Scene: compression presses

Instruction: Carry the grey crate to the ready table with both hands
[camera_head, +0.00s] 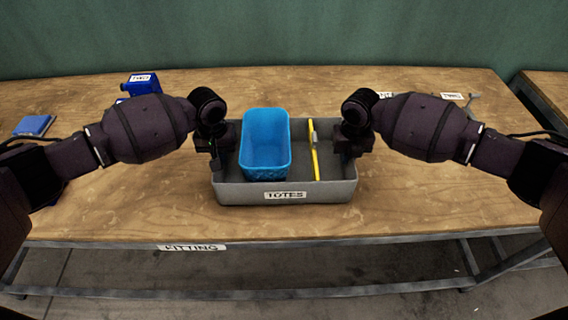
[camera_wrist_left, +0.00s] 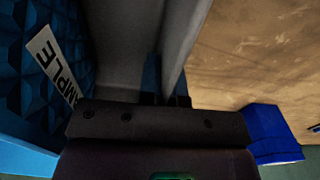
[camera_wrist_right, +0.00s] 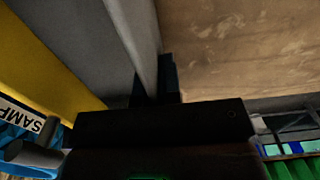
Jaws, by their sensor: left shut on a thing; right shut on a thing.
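The grey crate (camera_head: 232,193), labelled TOTES, is on or just above the wooden table marked FITTING (camera_head: 430,195); I cannot tell which. It holds a blue basket (camera_head: 265,165) on the left and a yellow bar (camera_head: 313,150) with a grey piece on it. My left gripper (camera_head: 218,155) is shut on the crate's left wall (camera_wrist_left: 180,40). My right gripper (camera_head: 350,148) is shut on the crate's right wall (camera_wrist_right: 138,40). The wrist views show the fingers straddling each wall. No table label reading ready is visible.
Blue labelled bins (camera_head: 142,84) and a blue flat item (camera_head: 34,125) lie at the left. Small labelled items (camera_head: 452,96) are at the back right. Another table (camera_head: 548,90) stands at the far right past a gap. The table is clear around the crate's front.

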